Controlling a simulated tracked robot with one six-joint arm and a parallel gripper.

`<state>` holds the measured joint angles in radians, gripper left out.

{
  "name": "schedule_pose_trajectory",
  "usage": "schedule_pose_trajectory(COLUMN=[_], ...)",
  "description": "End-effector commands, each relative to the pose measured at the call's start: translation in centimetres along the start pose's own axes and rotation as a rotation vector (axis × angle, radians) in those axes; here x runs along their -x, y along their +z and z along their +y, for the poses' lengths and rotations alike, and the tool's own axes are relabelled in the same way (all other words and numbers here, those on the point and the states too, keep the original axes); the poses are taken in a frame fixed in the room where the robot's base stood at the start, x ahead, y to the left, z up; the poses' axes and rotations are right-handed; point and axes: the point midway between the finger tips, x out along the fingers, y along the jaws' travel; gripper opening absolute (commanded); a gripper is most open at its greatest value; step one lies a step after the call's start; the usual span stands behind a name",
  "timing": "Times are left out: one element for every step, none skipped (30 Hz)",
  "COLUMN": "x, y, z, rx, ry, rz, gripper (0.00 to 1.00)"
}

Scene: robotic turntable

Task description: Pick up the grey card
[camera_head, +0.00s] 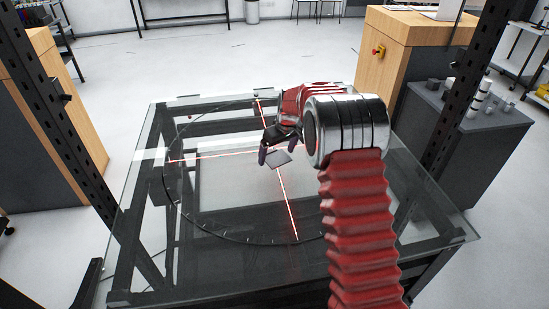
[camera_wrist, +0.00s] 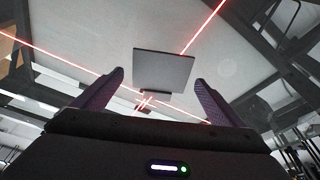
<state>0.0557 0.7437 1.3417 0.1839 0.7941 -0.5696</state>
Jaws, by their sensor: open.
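The grey card (camera_head: 279,159) lies on the glass turntable top near the crossing of the red laser lines. In the wrist view the grey card (camera_wrist: 163,70) is a flat, dark grey rectangle just beyond the fingertips and roughly centred between them. My gripper (camera_head: 273,147) is above the glass, close to the card's left and far side in the head view. In the wrist view my gripper (camera_wrist: 160,80) has its two dark fingers spread wide with nothing between them. I cannot tell the exact height of the fingers above the card.
The glass table (camera_head: 135,190) has a dark frame and a circular ring mark. A wooden cabinet (camera_head: 400,40) with a yellow and red button stands behind right. A grey unit (camera_head: 450,125) with small cylinders is at right. Dark uprights (camera_head: 60,110) flank the table.

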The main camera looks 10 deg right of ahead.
Motion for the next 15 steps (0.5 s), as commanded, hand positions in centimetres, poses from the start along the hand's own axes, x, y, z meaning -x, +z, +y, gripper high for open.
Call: schedule_pose_trajectory(x=[0.01,0.01,0.01,0.00,-0.01,-0.04,-0.06,-0.09,-0.14,-0.12,-0.12,-0.12,-0.13,-0.13,-0.14], y=[0.00,0.00,0.00,0.00,0.01,0.01,0.02,0.03,0.05,0.04,0.04,0.04,0.04,0.05,0.05], z=[0.00,0.00,0.00,0.00,-0.01,-0.01,-0.01,-0.01,-0.01,0.00,0.00,-0.01,-0.01,-0.01,-0.01], rx=[0.000,0.000,0.000,0.000,0.000,0.000,0.000,0.000,0.000,0.000,0.000,0.000,0.000,0.000,0.000], ry=[0.000,0.000,0.000,0.000,0.000,0.000,0.000,0.000,0.000,0.000,0.000,0.000,0.000,0.000,0.000], rz=[0.000,0.000,0.000,0.000,0.000,0.000,0.000,0.000,0.000,0.000,0.000,0.000,0.000,0.000,0.000], gripper=[0.92,0.92,0.92,0.92,0.92,0.92,0.92,0.92,0.92,0.90,0.88,0.85,0.83,0.81,0.78])
